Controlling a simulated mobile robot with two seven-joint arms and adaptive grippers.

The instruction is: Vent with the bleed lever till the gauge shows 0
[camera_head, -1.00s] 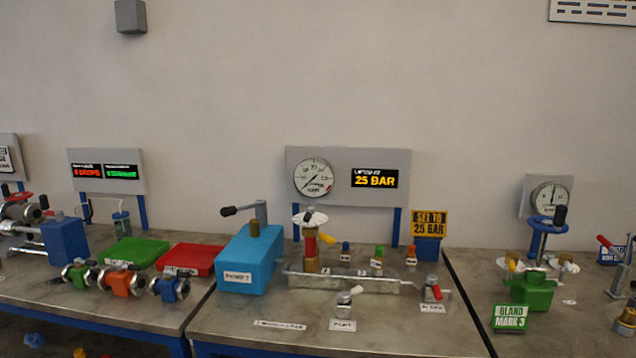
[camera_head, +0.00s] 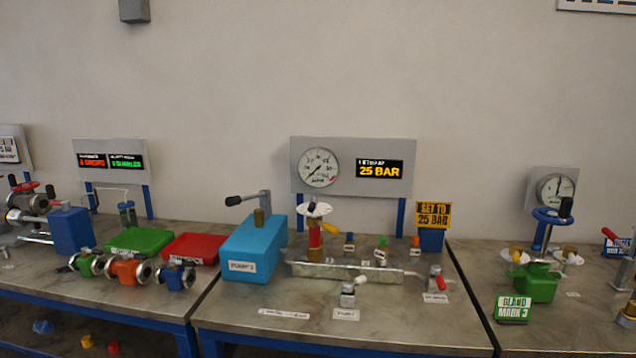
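The round white gauge (camera_head: 318,167) is on a grey panel above the middle bench. Its needle points to the lower left, near the low end of the scale. The display (camera_head: 379,169) beside it reads 25 BAR in yellow. Two small levered valves stand on the bench: one with a white handle (camera_head: 361,279) at the front middle, one with a red handle (camera_head: 440,284) to its right. Their labels are too small to read, so I cannot tell which is the bleed lever. Neither of my grippers is in view.
A blue pump box (camera_head: 254,249) with a lever stands left of the metal manifold (camera_head: 345,271). A white handwheel (camera_head: 313,209) rises behind the manifold. A yellow sign (camera_head: 433,215) reads SET TO 25 BAR.

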